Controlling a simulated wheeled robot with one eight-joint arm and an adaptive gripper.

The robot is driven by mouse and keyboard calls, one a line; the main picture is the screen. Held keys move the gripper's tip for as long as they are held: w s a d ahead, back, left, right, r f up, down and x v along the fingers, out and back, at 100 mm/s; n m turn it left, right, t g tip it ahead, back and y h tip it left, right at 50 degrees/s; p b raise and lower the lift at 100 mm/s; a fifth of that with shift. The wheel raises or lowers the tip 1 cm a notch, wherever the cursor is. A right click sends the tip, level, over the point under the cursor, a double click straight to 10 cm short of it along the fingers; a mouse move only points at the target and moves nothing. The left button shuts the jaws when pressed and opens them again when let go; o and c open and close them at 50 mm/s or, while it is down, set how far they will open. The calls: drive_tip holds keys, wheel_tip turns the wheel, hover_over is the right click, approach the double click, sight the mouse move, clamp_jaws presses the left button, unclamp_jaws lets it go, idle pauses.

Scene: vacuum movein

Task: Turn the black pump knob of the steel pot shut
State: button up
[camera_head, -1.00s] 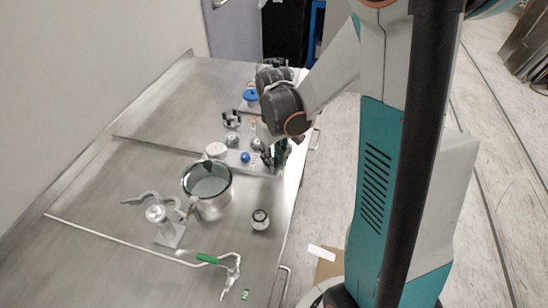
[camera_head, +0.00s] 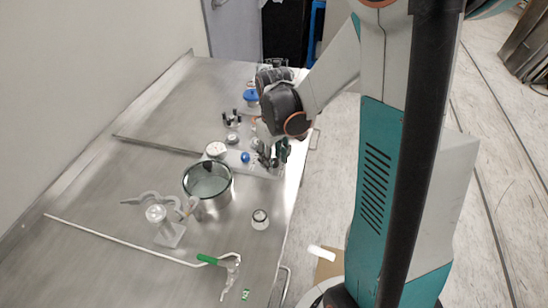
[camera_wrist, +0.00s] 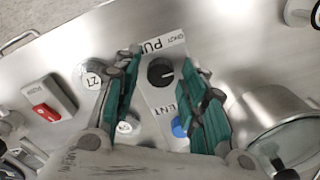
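The black pump knob (camera_wrist: 160,72) sits on a light panel (camera_wrist: 158,105) beside a label whose visible letters read "PU". A pale mark shows on the knob's right side. My gripper (camera_wrist: 166,67) is open, with its green fingers on either side of the knob and a visible gap to each. In the head view my gripper (camera_head: 272,155) is at the panel near the table's right edge, and the knob is hidden there. The steel pot (camera_head: 215,206) stands in front of the panel. In the wrist view the pot (camera_wrist: 275,108) is at the right.
A blue knob (camera_wrist: 180,127) sits on the panel close to my right finger, by lettering ending in "ENT". A red switch (camera_wrist: 46,112) is at the left. A small jar (camera_head: 260,219) and a green-handled valve pipe (camera_head: 207,259) lie nearer. The table's back left is clear.

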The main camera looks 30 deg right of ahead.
idle(0.3)
wheel_tip(320, 180, up, 12)
idle(0.6)
idle(0.3)
